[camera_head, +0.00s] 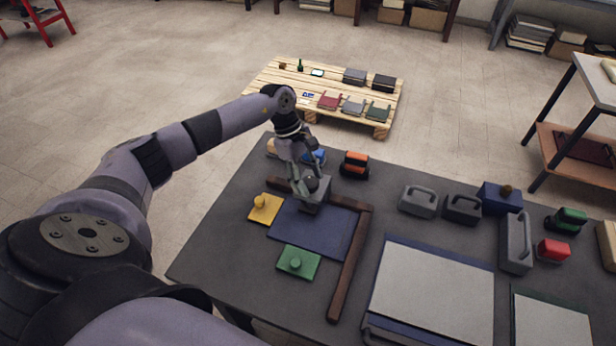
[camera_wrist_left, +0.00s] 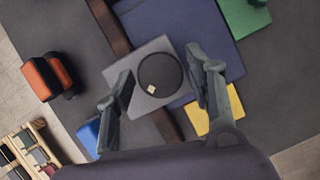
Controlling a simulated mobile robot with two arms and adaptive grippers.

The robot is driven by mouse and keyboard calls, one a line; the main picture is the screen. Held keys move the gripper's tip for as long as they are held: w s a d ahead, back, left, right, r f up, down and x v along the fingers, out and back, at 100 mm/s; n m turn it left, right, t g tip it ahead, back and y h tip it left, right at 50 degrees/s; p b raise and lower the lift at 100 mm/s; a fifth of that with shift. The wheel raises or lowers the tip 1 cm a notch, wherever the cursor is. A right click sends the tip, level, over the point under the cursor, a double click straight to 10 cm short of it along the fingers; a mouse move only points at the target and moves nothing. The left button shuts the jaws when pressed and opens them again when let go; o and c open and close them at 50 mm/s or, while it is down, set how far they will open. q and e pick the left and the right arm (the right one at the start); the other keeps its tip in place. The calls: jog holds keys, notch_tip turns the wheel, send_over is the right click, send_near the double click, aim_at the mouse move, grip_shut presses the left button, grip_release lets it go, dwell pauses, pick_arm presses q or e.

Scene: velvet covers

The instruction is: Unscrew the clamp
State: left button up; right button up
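The clamp (camera_head: 314,202) is a grey block at the far edge of the dark blue panel (camera_head: 305,228), over the brown wooden L-shaped frame (camera_head: 348,265). In the left wrist view the clamp (camera_wrist_left: 116,77) carries a round black knob (camera_wrist_left: 158,70) with a small pale mark. My left gripper (camera_head: 313,180) hangs over the clamp, pointing down. In the left wrist view its two fingers (camera_wrist_left: 160,75) are spread, one on each side of the knob, with gaps visible. Whether they are level with the knob I cannot tell. My right gripper is not in view.
A yellow knobbed block (camera_head: 265,210) and a green one (camera_head: 298,263) flank the panel. An orange-and-black object (camera_head: 354,164) and a blue one (camera_head: 314,157) lie behind. Grey handled weights (camera_head: 418,202) and large pale boards (camera_head: 435,290) occupy the right. A pallet (camera_head: 270,82) stands beyond the table.

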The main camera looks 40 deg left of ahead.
pick_arm(q)
jog(key=c, duration=0.8)
jog(key=shift+c, duration=0.2)
